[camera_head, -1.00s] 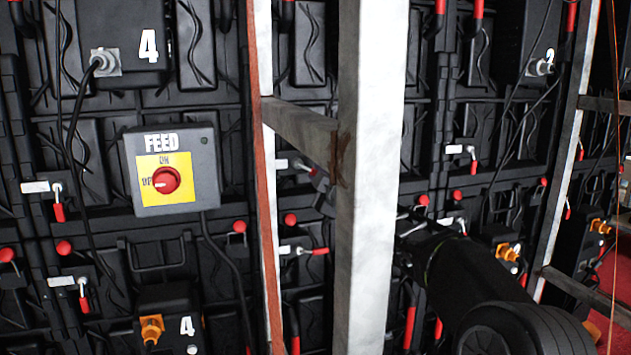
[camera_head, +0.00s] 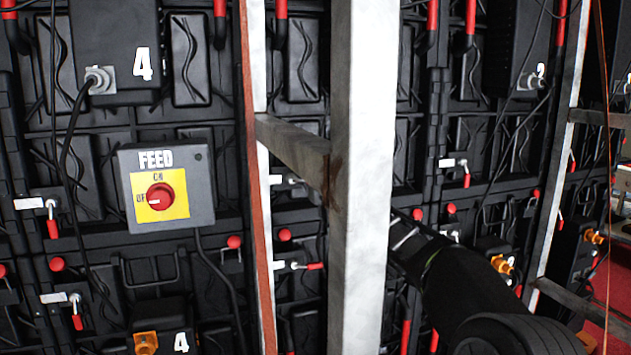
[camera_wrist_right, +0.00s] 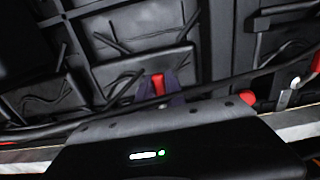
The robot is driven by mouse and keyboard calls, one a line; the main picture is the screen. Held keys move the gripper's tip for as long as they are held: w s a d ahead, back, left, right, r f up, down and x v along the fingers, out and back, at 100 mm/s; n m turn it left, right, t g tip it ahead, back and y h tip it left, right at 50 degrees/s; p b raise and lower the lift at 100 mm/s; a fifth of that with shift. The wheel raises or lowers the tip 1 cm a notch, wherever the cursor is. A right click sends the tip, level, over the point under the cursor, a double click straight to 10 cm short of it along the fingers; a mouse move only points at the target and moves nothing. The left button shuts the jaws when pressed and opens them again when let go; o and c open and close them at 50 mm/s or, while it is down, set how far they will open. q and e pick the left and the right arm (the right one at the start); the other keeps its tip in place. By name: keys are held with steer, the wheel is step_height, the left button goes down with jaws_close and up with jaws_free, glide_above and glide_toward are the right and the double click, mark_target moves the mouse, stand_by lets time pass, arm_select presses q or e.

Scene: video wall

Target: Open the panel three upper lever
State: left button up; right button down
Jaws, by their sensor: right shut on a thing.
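The upper lever, with a white label and metal pivot (camera_head: 290,180), shows between the orange-edged post and the wide grey post in the head view. Its red handle (camera_wrist_right: 157,84) is in the right wrist view, between the fingers of my right gripper (camera_wrist_right: 158,94), which is shut on it. In the head view my right arm comes in from the right and passes behind the wide post, which hides most of the gripper. A lower lever with a red handle (camera_head: 314,266) is below it, apart from the gripper. My left gripper is not in view.
The wide grey post (camera_head: 360,190) and its crossbar (camera_head: 295,145) stand in front of the wall. A grey FEED box (camera_head: 168,188) with a red switch is at left. Another lever (camera_wrist_right: 286,95) and a red knob (camera_wrist_right: 247,97) are right of the gripper in the wrist view.

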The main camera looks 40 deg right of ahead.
steer(key=c, duration=1.4)
jaws_free()
steer(key=b+v, duration=0.1)
steer(key=v, duration=0.6)
steer(key=shift+s+a, duration=0.15)
steer(key=shift+s, duration=0.25)
